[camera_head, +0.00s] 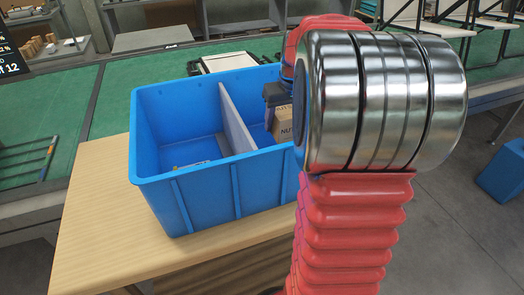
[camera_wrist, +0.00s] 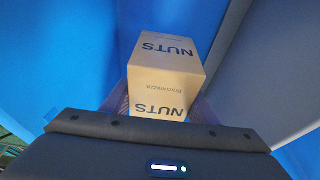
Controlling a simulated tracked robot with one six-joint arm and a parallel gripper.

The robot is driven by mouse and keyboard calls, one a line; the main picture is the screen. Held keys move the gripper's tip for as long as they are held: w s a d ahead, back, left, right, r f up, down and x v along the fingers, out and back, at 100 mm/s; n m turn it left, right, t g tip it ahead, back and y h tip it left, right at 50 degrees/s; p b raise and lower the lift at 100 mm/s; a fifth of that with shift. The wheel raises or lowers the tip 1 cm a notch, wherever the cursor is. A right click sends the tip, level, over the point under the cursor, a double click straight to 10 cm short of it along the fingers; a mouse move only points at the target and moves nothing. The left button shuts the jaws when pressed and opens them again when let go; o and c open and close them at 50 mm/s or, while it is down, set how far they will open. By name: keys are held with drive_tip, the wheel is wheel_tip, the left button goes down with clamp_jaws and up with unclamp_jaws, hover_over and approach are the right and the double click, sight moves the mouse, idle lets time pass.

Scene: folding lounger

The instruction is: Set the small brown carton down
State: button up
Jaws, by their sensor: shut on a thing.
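The small brown carton (camera_head: 283,126), printed NUTS, is in the right compartment of the blue bin (camera_head: 205,192), partly hidden by my arm. In the wrist view the carton (camera_wrist: 165,65) sits between the two fingers of my gripper (camera_wrist: 160,104), which is shut on it. My gripper (camera_head: 277,93) reaches down into the bin from above in the head view. Blue bin wall and the grey divider (camera_wrist: 235,65) surround the carton in the wrist view. Whether the carton's underside touches the bin floor cannot be told.
A grey divider (camera_head: 237,118) splits the bin. Small flat items (camera_head: 191,165) lie in the left compartment. The bin stands on a wooden table (camera_head: 95,200). Behind it are a green mat (camera_head: 115,100) and a white-framed tray (camera_head: 230,62). Shelves stand at the back.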

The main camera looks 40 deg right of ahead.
sight(288, 114)
drive_tip(key=shift+f, duration=2.3)
drive_tip(key=shift+f, duration=1.85)
drive_tip(key=shift+f, duration=0.1)
drive_tip(key=o, duration=1.5)
drive_tip(key=shift+o, duration=0.2)
drive_tip(key=v, duration=1.2)
drive_tip(key=shift+s, duration=0.1)
